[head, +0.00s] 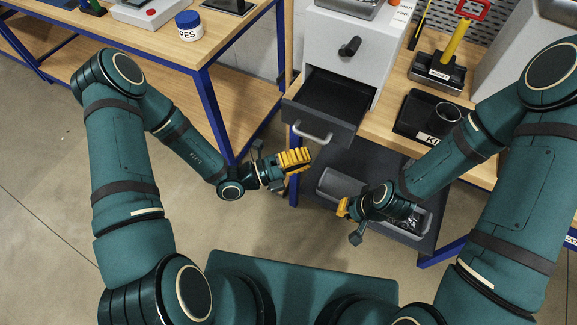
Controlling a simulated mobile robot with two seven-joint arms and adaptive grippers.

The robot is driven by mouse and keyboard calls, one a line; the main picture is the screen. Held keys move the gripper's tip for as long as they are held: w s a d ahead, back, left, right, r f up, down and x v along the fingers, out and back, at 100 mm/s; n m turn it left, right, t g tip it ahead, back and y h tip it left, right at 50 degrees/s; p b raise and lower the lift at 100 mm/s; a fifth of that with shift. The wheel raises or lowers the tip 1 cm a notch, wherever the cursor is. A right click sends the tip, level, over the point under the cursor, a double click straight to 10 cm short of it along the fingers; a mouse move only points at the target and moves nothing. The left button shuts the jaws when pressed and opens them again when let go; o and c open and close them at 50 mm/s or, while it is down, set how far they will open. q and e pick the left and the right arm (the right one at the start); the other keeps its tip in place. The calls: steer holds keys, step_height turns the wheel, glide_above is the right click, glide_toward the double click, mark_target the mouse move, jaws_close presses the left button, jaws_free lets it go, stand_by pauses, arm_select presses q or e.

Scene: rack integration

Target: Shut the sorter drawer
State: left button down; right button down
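The sorter is a light grey cabinet (331,46) standing on the wooden bench. Its dark lower drawer (337,97) is pulled out toward me, and its inside looks empty. A pale metal bar handle (313,135) is on the drawer front. My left gripper (295,160), with yellow ribbed fingers, is just below and to the left of the handle, and seems apart from it. Its fingers overlap in this view, so its opening is unclear. My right gripper (343,208) is lower, over the shelf's front edge. Its fingers are mostly hidden.
A dark tray (408,126) with a round cup sits on the bench right of the drawer. A yellow-handled tool (453,45) stands behind it. A grey bin (340,183) is on the shelf below. A second bench (232,50) with a blue-lidded jar (189,27) is at left.

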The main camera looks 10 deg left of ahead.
mark_target(327, 118)
arm_select(q)
steer(key=shift+w+d+r, duration=0.1)
steer(key=shift+w+d, duration=0.05)
steer(key=shift+w, duration=0.35)
steer(key=shift+w+d+r, duration=0.1)
steer(key=shift+w+d, duration=0.05)
steer(key=shift+w, duration=0.35)
steer(key=w+d, duration=0.1)
steer(key=w, duration=0.2)
steer(key=w+d, duration=0.1)
steer(key=w, duration=0.3)
steer(key=w+d, duration=0.1)
steer(key=w, duration=0.3)
steer(key=shift+w+d, duration=0.25)
steer(key=shift+d, duration=0.15)
steer(key=shift+s+a, duration=0.1)
